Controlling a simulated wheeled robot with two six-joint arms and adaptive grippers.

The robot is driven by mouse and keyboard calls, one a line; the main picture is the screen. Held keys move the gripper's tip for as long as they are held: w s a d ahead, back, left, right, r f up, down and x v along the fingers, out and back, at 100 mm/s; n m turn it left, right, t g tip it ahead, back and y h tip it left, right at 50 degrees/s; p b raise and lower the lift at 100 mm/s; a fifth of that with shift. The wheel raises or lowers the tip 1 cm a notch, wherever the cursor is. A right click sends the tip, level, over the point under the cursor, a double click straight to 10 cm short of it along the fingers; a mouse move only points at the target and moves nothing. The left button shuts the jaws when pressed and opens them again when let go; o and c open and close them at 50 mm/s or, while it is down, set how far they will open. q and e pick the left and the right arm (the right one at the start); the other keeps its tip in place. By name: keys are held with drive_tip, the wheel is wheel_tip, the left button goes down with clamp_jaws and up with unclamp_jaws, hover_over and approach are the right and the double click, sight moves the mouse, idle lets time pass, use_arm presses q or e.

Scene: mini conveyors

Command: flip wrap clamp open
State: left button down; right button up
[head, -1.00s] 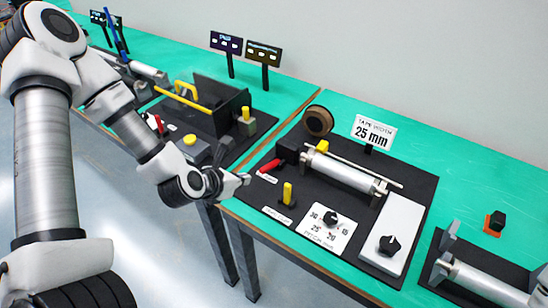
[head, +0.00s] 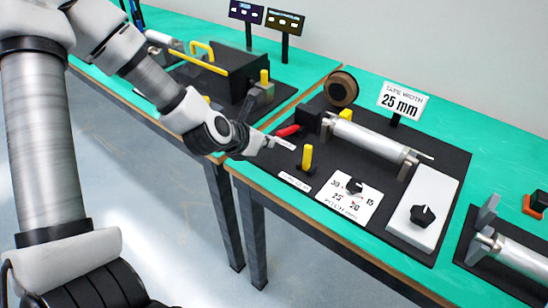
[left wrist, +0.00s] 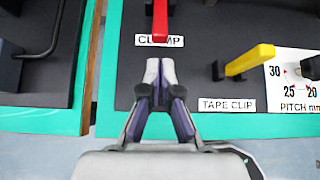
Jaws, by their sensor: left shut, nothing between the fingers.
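The wrap clamp has a red lever (head: 288,130) at the front left of the black panel, beside a black block. In the left wrist view the red lever (left wrist: 160,20) points down toward me, above the white CLAMP label (left wrist: 159,40). My left gripper (head: 268,142) is shut and empty, just in front of the lever and apart from it. In the left wrist view its fingertips (left wrist: 160,68) are together, just below the label and in line with the lever. My right gripper is not in view.
A yellow tape clip lever (head: 307,157) stands right of the clamp. Behind are a tape roll (head: 341,88) and a metal roller (head: 370,138). A pitch dial (head: 354,187) and a white plate with a black knob (head: 423,215) lie further right. A table gap is at left.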

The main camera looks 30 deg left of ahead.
sight(274, 153)
use_arm(q)
drive_tip(key=b+x, duration=0.1)
drive_tip(key=x, duration=0.2)
drive_tip(key=shift+w+f+b, duration=0.15)
drive_tip(key=shift+f+b, duration=0.1)
drive_tip(key=shift+b, duration=0.05)
drive_tip(key=shift+w, duration=0.25)
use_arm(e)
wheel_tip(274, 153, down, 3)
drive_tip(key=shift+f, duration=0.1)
